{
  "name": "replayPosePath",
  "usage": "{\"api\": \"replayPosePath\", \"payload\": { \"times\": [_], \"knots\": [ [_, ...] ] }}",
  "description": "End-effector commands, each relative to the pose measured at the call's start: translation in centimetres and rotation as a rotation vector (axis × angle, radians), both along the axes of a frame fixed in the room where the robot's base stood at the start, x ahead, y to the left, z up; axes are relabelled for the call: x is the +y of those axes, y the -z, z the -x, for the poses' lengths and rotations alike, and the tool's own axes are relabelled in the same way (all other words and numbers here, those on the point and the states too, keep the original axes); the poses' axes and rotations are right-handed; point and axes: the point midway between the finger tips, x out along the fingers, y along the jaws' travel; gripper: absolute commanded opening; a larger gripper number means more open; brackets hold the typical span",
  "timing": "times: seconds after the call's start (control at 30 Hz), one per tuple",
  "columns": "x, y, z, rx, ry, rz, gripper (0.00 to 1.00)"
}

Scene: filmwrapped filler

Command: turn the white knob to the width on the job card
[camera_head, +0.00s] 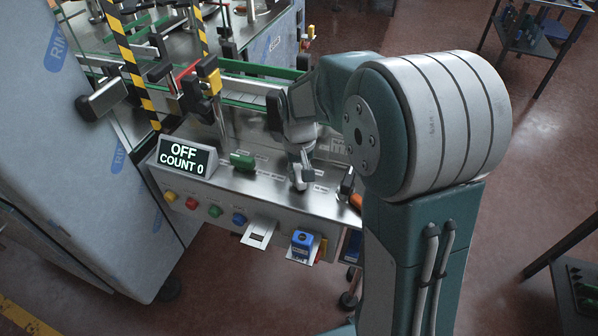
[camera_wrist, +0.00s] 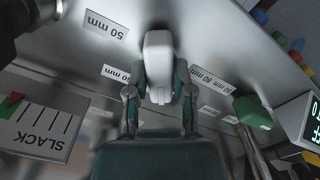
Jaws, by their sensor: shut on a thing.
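The white knob (camera_wrist: 158,52) stands between the two fingers of my gripper (camera_wrist: 160,88) in the wrist view, with a finger against each side. Its long body points up the picture. A printed 50 mm label (camera_wrist: 105,24) lies up and left of it; another mm label (camera_wrist: 115,73) lies left, too blurred to read surely. More mm labels (camera_wrist: 212,80) lie right, one reading 80 mm. In the head view my gripper (camera_head: 301,160) reaches down to the steel panel and largely hides the knob. A white card (camera_head: 258,234) hangs on the panel's front; its print is unreadable.
A display (camera_head: 187,157) reads OFF, COUNT 0. A green handle (camera_head: 242,160) stands left of my gripper. Several coloured buttons (camera_head: 214,211) line the front. A SLACK gauge (camera_wrist: 38,130) is left in the wrist view.

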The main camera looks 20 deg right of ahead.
Motion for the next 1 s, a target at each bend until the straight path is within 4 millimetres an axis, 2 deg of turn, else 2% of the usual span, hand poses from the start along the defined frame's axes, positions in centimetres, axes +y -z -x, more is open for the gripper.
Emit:
{"api": "replayPosePath", "payload": {
  "times": [1.0],
  "knots": [
    [0.12, 0.05, -0.05, 0.000, 0.965, -0.001, 0.00]
  ]
}}
